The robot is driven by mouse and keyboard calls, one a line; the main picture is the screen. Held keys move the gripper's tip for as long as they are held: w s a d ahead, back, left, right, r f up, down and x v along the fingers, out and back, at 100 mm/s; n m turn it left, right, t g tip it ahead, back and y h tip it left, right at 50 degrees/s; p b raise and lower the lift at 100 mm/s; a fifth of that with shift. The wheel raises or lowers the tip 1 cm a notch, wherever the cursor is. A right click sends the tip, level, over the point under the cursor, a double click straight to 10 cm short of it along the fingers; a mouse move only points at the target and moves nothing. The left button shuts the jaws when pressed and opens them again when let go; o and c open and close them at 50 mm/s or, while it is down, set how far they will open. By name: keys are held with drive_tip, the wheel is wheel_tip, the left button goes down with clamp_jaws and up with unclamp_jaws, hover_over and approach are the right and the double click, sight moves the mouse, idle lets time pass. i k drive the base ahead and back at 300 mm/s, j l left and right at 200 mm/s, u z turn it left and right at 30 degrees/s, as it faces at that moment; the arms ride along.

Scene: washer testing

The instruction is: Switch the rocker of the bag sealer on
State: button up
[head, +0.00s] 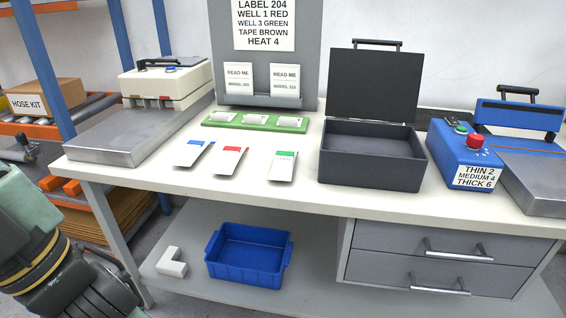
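A blue machine stands at the right end of the bench, with a blue control box (464,152), a metal plate (540,178) and a blue bar with a black handle (517,112). It looks like the bag sealer. The box carries a green button (461,128), a red knob (475,141) and a label reading THIN 2, MEDIUM 4, THICK 6. I cannot make out a rocker on it. My gripper (112,283) seems to be the dark part at the lower left, far from this machine; its fingers cannot be made out.
A beige machine (166,84) with a metal platform stands at the bench's left. An open black case (372,155) stands beside the blue machine. Coloured cards and a green strip (255,123) lie mid-bench. A sign reads HEAT 4. A blue bin (248,256) is below.

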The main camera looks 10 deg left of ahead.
sight(452, 119)
drive_tip(key=i+l+z, duration=0.2)
drive_tip(key=l, duration=0.2)
drive_tip(key=l+z, duration=0.15)
drive_tip(key=l, duration=0.25)
drive_tip(key=i+l+z, duration=0.2)
drive_tip(key=i+l, duration=0.05)
drive_tip(key=l, duration=0.1)
